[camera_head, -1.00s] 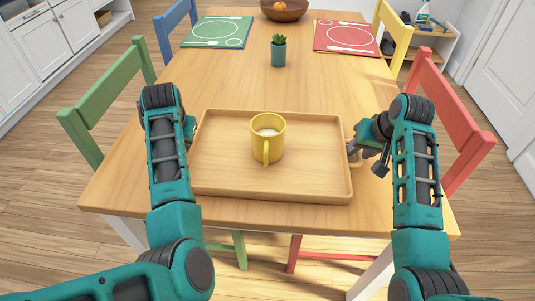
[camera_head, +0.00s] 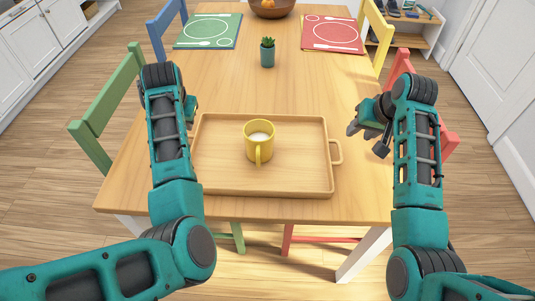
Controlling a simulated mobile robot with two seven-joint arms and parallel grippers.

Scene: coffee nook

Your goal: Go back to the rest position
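A wooden tray (camera_head: 212,182) lies flat on the wooden table (camera_head: 225,78). A yellow mug (camera_head: 258,143) with a white drink stands upright on the tray, its handle towards me. My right gripper (camera_head: 354,127) is beyond the right edge of the tray, apart from its right handle (camera_head: 337,152). It holds nothing, and its fingers look parted, though they are small here. My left arm stands at the left edge of the tray. It hides the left gripper's fingers and the tray's left handle.
A small potted plant (camera_head: 267,54) stands behind the tray. A green placemat (camera_head: 208,30), a red placemat (camera_head: 333,34) and a brown bowl (camera_head: 271,8) are at the far end. A green chair (camera_head: 108,92) is on the left and a red chair (camera_head: 447,140) on the right.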

